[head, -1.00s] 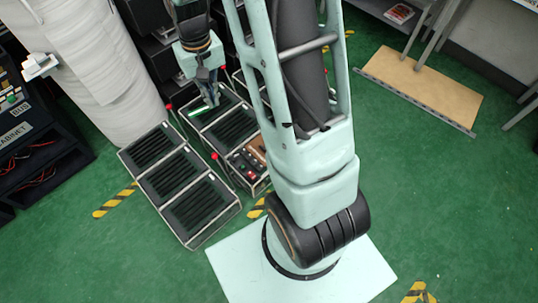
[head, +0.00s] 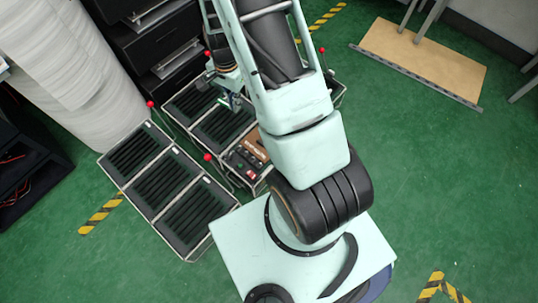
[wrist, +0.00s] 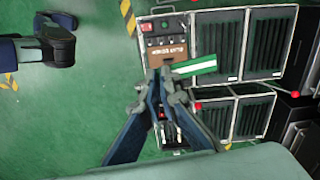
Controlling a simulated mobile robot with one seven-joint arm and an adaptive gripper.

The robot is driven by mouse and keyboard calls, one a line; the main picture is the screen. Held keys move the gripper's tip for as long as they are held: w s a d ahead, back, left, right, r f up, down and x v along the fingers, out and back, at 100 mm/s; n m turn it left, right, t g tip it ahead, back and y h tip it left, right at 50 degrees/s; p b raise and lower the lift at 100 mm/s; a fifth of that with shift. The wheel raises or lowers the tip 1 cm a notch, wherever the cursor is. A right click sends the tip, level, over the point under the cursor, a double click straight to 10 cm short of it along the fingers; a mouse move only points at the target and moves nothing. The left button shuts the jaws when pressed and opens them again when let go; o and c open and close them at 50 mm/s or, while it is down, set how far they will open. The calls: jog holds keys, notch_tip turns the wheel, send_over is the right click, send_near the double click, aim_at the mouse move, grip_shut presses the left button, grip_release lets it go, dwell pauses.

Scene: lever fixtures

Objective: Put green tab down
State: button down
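The green tab (wrist: 195,68), a flat green strip with a white band, shows in the wrist view at my fingertips, pointing right. My gripper (wrist: 165,78) has its two blue fingers closed together at the tab's left end and holds it. In the head view, my gripper (head: 234,101) is above the rear row of black slatted panels, partly hidden behind my arm. The tab is too small to make out clearly there. In the wrist view the tab overlaps the slatted unit; its height above the unit is unclear.
Black slatted units (head: 168,187) stand on the green floor. Red-knobbed levers stand beside them, one at the front left (head: 150,104) and one in the middle (head: 207,157). A small control box (head: 247,160) with red buttons sits beside them. Open floor lies to the right.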

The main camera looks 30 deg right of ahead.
jog(key=s+d+f+m+b, duration=0.2)
jog(key=s+f+m+b, duration=0.4)
jog(key=f, duration=0.5)
jog(key=s+d+f+m+b, duration=0.25)
jog(key=f+m, duration=0.45)
jog(key=f, duration=0.4)
jog(key=s+d+f+m+b, duration=0.4)
jog(key=f+m, duration=0.3)
jog(key=f, duration=0.4)
jog(key=b, duration=0.4)
send_over(264, 155)
jog(key=f, duration=0.9)
jog(key=shift+s, duration=0.35)
jog(key=shift+w+f, duration=0.15)
jog(key=shift+f, duration=0.1)
jog(key=shift+f+b, duration=0.5)
jog(key=shift+f, duration=1)
